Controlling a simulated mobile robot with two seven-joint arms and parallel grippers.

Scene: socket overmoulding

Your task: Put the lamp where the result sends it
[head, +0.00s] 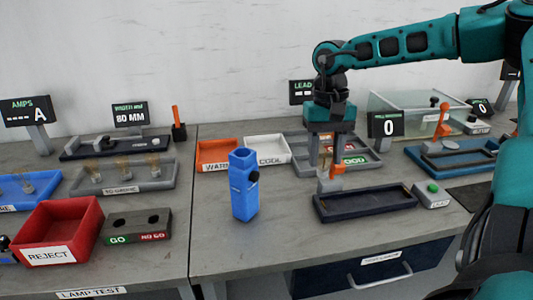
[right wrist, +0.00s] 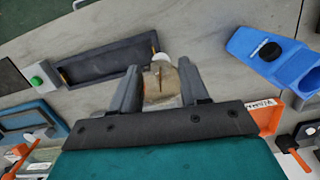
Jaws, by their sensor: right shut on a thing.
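My right gripper (head: 328,178) points down at the back left corner of a dark open tray (head: 400,203). In the right wrist view, the fingers of my right gripper (right wrist: 159,72) are shut on the lamp (right wrist: 160,84), a brownish, see-through bulb with a thin dark part inside. The lamp is above or beside the dark tray's end; I cannot tell whether it touches anything. In the head view it is too small and covered to make out. A tray marked GOOD (head: 372,165) stands behind the gripper. A red REJECT bin (head: 85,215) stands at the left. My left gripper is not in view.
A blue upright block (head: 244,190) stands left of my right gripper. Orange WARM (head: 212,150) and white COOL (head: 266,145) trays lie behind it. A display reading 0 (head: 388,124) and a green button box (head: 432,192) are at the right. The bench front left of the dark tray is clear.

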